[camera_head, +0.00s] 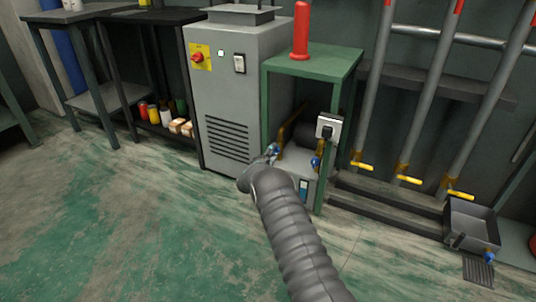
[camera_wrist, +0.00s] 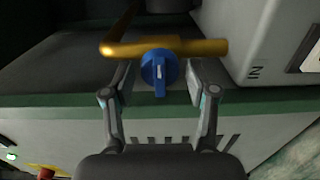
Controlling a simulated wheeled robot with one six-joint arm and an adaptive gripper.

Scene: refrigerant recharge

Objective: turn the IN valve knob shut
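A blue round valve knob (camera_wrist: 158,66) sits on a brass pipe (camera_wrist: 190,47) in the wrist view. Its raised grip bar with a pale mark points down in the picture. An "IN" label (camera_wrist: 256,71) shows sideways on the grey casing to its right. My gripper (camera_wrist: 160,74) is open, one finger on each side of the knob, with visible gaps to it. In the head view my gripper (camera_head: 265,162) is at the left blue knob (camera_head: 274,149), low beside the grey cabinet; my arm hides part of this spot.
A second blue knob (camera_head: 316,162) is to the right on the same unit, under a green stand (camera_head: 315,62) bearing a red cylinder (camera_head: 301,32). A grey cabinet (camera_head: 233,85) stands close on the left. The floor in front is open.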

